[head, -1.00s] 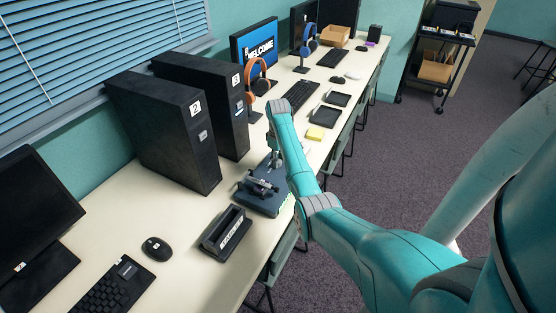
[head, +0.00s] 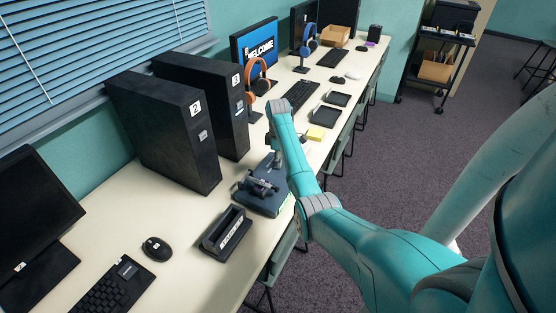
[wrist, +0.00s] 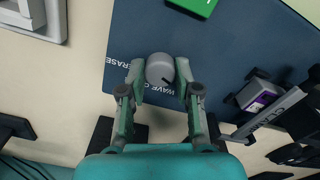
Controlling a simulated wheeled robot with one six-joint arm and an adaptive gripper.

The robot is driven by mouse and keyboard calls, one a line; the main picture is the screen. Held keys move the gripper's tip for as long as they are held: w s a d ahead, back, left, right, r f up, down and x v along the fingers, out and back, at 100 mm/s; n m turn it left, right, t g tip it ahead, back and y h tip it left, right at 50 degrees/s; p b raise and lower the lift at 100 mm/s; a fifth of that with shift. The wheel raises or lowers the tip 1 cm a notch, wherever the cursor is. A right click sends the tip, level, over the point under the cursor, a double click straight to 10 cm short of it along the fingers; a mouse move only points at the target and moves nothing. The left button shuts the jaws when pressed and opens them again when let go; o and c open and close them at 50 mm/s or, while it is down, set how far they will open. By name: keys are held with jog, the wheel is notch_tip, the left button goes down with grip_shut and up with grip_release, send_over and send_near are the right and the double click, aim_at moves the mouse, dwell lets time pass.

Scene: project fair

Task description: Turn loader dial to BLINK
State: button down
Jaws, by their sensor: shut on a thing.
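The loader is a dark blue board (wrist: 215,50) with white lettering. It lies on the desk in the head view (head: 262,207). A round grey dial (wrist: 160,67) sits on it, with a small dark mark on its lower right edge. My gripper (wrist: 160,76) is shut on the dial, one finger on each side. In the head view my gripper (head: 276,157) is small and partly hidden by my arm.
A clamp-like fixture with a purple-labelled part (wrist: 258,96) stands on the board's right side. A green block (wrist: 195,5) is at the top. A black tray-like holder (head: 227,232) lies near the loader, and two black computer towers (head: 165,135) stand behind it.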

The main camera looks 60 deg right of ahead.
dwell(0.3)
jog(key=c, duration=0.8)
grip_release()
jog(key=shift+r, duration=3.75)
jog(key=shift+s, duration=0.1)
